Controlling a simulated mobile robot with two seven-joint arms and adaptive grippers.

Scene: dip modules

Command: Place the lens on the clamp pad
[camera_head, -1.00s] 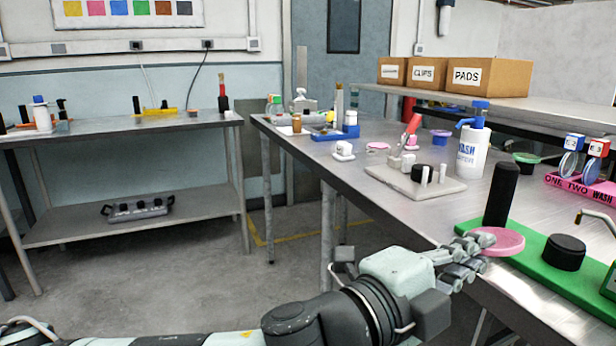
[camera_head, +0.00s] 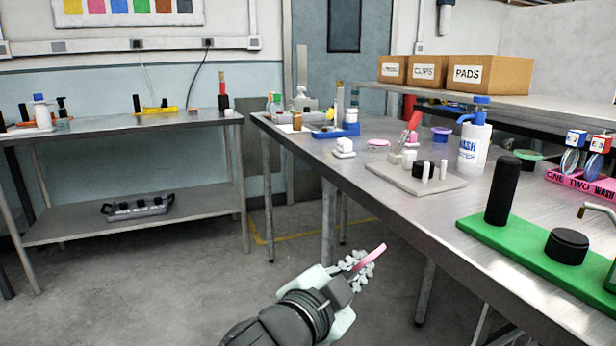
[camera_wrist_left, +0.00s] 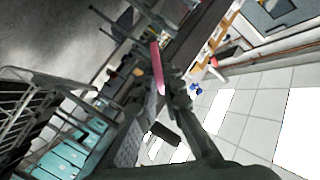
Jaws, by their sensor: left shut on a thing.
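The lens appears to be a thin pink disc (camera_head: 373,257), seen nearly edge-on. My left gripper (camera_head: 366,264) is shut on it and holds it upright in the air, in front of the steel table (camera_head: 400,220) and over the floor. In the left wrist view the pink disc (camera_wrist_left: 157,67) stands between the fingers (camera_wrist_left: 160,85). I cannot tell which part is the clamp pad. My right gripper is not in view.
A green board (camera_head: 530,250) with a tall black cylinder (camera_head: 502,190) and a short black one (camera_head: 567,246) lies at the table's near right. A wash bottle (camera_head: 474,148) and a pink lens rack (camera_head: 590,185) stand behind it. Bare steel lies between the plate and the front edge.

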